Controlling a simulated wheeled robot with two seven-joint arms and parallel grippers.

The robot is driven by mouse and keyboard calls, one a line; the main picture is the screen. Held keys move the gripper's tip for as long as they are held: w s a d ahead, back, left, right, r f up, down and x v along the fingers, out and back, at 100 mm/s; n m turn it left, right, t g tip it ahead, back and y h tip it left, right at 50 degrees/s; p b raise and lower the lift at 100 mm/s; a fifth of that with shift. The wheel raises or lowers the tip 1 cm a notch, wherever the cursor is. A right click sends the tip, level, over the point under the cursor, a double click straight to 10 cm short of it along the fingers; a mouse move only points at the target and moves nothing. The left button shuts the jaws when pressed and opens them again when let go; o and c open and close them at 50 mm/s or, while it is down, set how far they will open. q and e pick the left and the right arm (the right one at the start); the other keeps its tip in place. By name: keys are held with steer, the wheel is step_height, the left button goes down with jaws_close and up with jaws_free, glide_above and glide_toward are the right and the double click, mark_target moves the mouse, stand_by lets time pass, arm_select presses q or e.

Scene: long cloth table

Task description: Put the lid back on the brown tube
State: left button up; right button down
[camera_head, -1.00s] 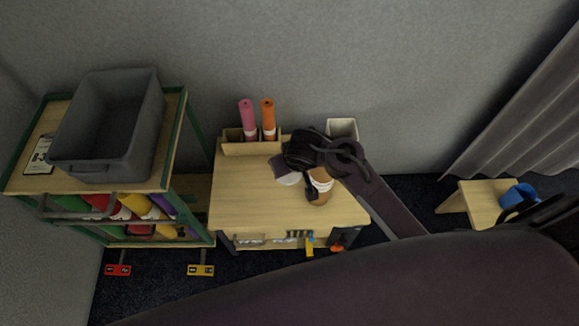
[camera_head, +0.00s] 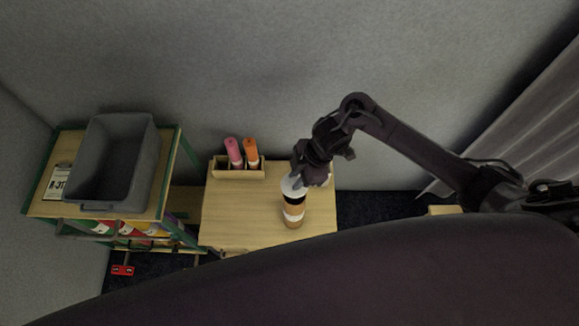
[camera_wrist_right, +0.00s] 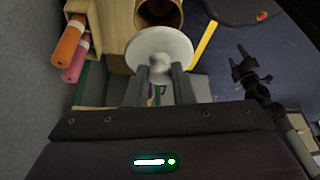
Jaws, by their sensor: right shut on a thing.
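My right gripper (camera_head: 312,177) is shut on the knob of a white round lid (camera_head: 290,187). The lid's disc (camera_wrist_right: 161,50) and the fingertips (camera_wrist_right: 158,72) on its knob show in the right wrist view. The brown tube (camera_head: 293,214), with a pale band, stands upright on the small wooden table. Its dark open mouth also shows in the right wrist view (camera_wrist_right: 160,12), partly behind the lid. The lid is held close above the mouth, apart from it. A dark pronged part, seemingly my left gripper (camera_wrist_right: 245,68), shows there; its jaw state is unclear.
The wooden table (camera_head: 235,220) has a rack (camera_head: 238,173) at its back edge with a pink roll (camera_head: 233,152) and an orange roll (camera_head: 251,153). A grey bin (camera_head: 112,160) sits on a shelf unit at the left. The table's left part is clear.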

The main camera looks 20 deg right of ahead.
steer(key=shift+s+f+b, duration=0.1)
steer(key=shift+f+b, duration=0.7)
steer(key=shift+b, duration=0.15)
step_height(320, 180, down, 3)
steer(key=b, duration=0.3)
steer(key=shift+f+b, duration=0.6)
steer(key=shift+f, duration=0.25)
steer(key=shift+p, duration=0.45)
steer(key=shift+f, duration=0.15)
stand_by(0.6)
steer(key=shift+p, duration=0.3)
stand_by(0.3)
stand_by(0.3)
steer(key=c, duration=0.7)
jaws_free()
